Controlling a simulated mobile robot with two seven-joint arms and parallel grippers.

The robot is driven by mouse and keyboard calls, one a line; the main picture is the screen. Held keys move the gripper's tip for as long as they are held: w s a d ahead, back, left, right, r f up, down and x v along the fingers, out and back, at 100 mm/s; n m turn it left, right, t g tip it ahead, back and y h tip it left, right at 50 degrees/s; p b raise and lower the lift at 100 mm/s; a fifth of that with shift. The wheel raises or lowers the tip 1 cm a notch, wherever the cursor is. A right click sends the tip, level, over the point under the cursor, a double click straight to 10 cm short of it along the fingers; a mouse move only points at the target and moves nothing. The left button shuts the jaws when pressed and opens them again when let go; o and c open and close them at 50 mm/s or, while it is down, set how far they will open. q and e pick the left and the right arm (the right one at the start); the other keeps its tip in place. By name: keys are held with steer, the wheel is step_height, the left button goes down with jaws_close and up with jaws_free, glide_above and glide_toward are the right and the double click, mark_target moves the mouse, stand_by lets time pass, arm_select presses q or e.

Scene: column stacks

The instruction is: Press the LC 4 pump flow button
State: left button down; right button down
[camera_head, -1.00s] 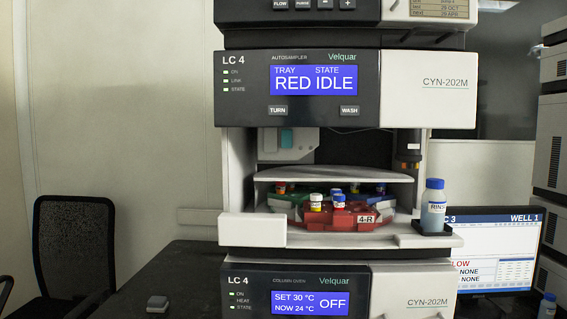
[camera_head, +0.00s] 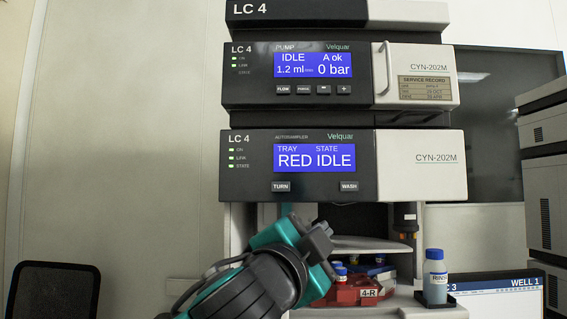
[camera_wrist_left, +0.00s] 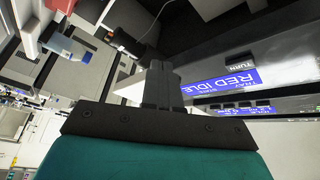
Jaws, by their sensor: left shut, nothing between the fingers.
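The LC 4 pump (camera_head: 352,48) is the upper module, its blue screen (camera_head: 313,65) reading IDLE, 1.2 ml, A ok, 0 bar. The flow button (camera_head: 283,89) is the leftmost of the small grey buttons below that screen. My left gripper (camera_head: 320,230) is shut and empty, in front of the open tray bay below the autosampler. It is well below the flow button and a little right of it, touching no button. In the left wrist view the shut fingers (camera_wrist_left: 160,78) point toward the stack. My right gripper is not in view.
The autosampler (camera_head: 430,150) with turn (camera_head: 281,186) and wash (camera_head: 349,186) buttons lies between gripper and pump. A handle (camera_head: 384,68) sticks out right of the pump screen. A blue-capped bottle (camera_head: 436,280) stands right of the red tray (camera_head: 345,295). The left side is free.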

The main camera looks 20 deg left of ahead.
arm_select(q)
steer(key=s+r+m+t, duration=0.2)
steer(key=s+r+t, duration=0.15)
steer(key=r, duration=0.95)
steer(key=m+t, duration=0.1)
steer(key=t, duration=0.2)
glide_toward(281, 87)
steer(key=s+d+r, duration=0.5)
steer(key=s+r, duration=0.1)
steer(key=shift+w+a+f+g+y, duration=0.15)
steer(key=shift+w+f+g+y, duration=0.05)
steer(key=shift+g+y, duration=0.1)
steer(key=shift+w+a+p, duration=0.25)
steer(key=shift+w+a, duration=0.15)
steer(key=shift+w, duration=1)
steer(key=shift+w+a+p, duration=0.25)
steer(key=shift+w+a, duration=0.15)
steer(key=shift+w, duration=1.05)
steer(key=shift+w+a+p, duration=0.25)
steer(key=shift+w+a, duration=0.15)
steer(key=shift+w, duration=1)
steer(key=shift+w+a, duration=0.1)
steer(key=shift+w, duration=0.3)
